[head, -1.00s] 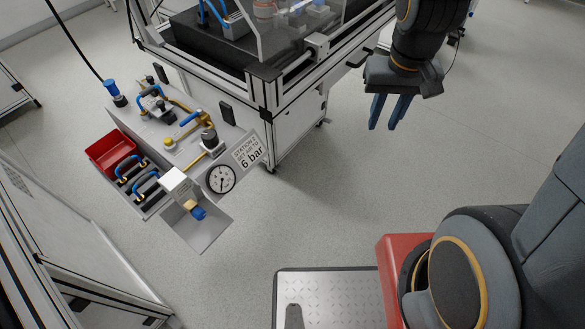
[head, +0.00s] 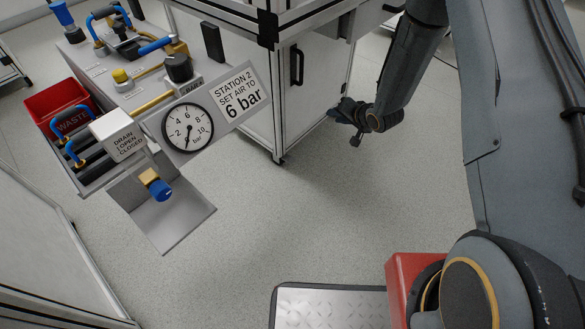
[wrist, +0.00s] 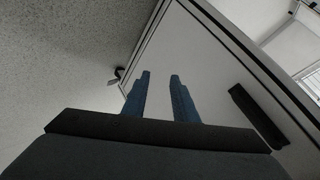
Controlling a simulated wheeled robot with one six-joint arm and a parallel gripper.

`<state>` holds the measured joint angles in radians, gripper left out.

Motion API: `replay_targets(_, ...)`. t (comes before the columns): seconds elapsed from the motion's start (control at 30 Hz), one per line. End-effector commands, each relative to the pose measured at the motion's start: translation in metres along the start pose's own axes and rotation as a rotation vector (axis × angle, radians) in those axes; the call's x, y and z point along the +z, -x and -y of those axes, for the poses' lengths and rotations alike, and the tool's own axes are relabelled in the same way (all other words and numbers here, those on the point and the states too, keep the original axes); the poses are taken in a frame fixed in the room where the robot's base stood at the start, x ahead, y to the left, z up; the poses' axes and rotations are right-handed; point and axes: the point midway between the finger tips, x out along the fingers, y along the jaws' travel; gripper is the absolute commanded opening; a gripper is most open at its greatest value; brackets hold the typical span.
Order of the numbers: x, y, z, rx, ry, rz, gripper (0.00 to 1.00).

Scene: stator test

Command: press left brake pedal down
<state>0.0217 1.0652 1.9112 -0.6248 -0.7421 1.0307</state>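No brake pedal can be made out clearly. A small dark caster (head: 279,159) shows under the near corner of the white cabinet (head: 305,95) in the head view. A small dark part, perhaps a caster or its pedal, stands at the cabinet's bottom edge in the wrist view (wrist: 118,73). My gripper (head: 347,112) is low, right of the cabinet and apart from the near caster. In the wrist view its two blue fingers (wrist: 160,76) stand apart with nothing between them, in front of the cabinet panel.
The air station with its pressure gauge (head: 188,128), drain valve (head: 156,185) and red waste bin (head: 62,110) is at the left. A black handle (wrist: 255,115) is on the cabinet. The grey floor (head: 330,215) in the middle is clear.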

Motion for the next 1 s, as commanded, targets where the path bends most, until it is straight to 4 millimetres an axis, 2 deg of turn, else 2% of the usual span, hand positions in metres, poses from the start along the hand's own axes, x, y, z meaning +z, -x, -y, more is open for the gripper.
replay_targets(0.03,0.02,-0.034,-0.018,-0.045,-0.034,0.007,0.26)
replay_targets(0.1,0.041,-0.065,-0.028,-0.117,-0.084,0.014,0.26)
replay_targets(0.3,0.107,-0.136,-0.059,-0.323,-0.246,0.065,0.26)
replay_targets(0.4,0.139,-0.16,-0.072,-0.414,-0.326,0.101,0.26)
replay_targets(0.5,0.165,-0.175,-0.083,-0.486,-0.392,0.135,0.26)
replay_targets(0.63,0.185,-0.184,-0.09,-0.547,-0.449,0.167,0.26)
replay_targets(0.83,0.195,-0.193,-0.087,-0.577,-0.475,0.184,0.26)
replay_targets(1.0,0.196,-0.213,-0.073,-0.576,-0.472,0.185,0.26)
